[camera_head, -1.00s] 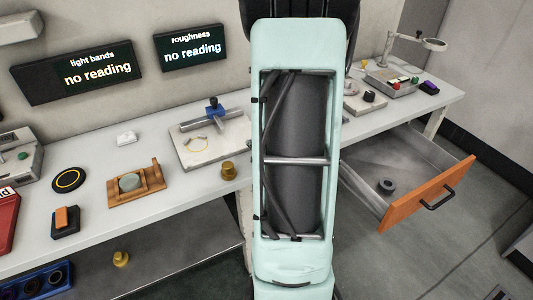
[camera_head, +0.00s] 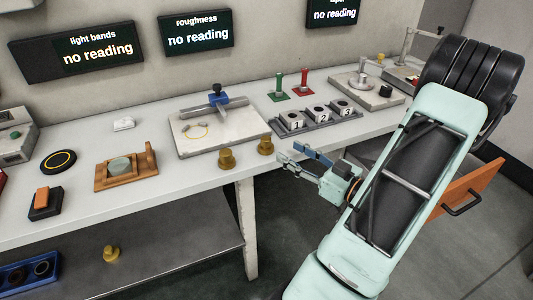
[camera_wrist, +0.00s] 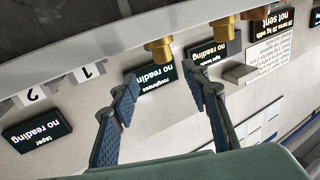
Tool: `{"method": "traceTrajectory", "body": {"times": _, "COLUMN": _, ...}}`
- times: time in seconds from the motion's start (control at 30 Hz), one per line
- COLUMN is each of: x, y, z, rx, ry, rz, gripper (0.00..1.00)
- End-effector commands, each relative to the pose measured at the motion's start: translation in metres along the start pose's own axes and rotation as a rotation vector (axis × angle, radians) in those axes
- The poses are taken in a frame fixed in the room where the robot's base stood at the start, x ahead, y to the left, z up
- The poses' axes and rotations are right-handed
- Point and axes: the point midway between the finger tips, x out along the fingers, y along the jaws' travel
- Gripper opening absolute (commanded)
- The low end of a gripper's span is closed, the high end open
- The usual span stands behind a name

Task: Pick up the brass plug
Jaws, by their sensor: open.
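Two brass plugs stand upright at the bench's front edge in the head view, a left one (camera_head: 226,158) and a right one (camera_head: 265,145). A third brass piece (camera_head: 111,253) stands on the lower shelf. My gripper (camera_head: 290,154) is open and empty, just right of the right plug and apart from it. In the wrist view, which is upside down, the right plug (camera_wrist: 160,48) shows beyond and between my fingertips (camera_wrist: 162,70). The left plug (camera_wrist: 222,30) shows farther right there.
A stone plate with a blue-topped gauge (camera_head: 216,135) lies behind the plugs. A numbered block rack (camera_head: 316,120) and green and red handled pieces stand to the right. An orange-fronted drawer (camera_head: 477,190) is open, partly hidden by my arm. A wooden tray (camera_head: 126,168) lies left.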

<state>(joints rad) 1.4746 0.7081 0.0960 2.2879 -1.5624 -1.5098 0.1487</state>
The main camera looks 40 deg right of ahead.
Motion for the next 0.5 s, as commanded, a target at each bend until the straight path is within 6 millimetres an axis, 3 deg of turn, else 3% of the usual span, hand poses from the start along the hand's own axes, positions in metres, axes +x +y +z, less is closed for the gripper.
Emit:
{"method": "traceTrajectory", "body": {"times": 0.2, "x": 0.036, "y": -0.002, "z": 0.0, "rx": -0.001, "ry": -0.001, "rz": -0.004, "gripper": 0.42}}
{"method": "traceTrajectory", "body": {"times": 0.5, "x": 0.065, "y": -0.005, "z": 0.001, "rx": -0.001, "ry": -0.002, "rz": -0.004, "gripper": 0.42}}
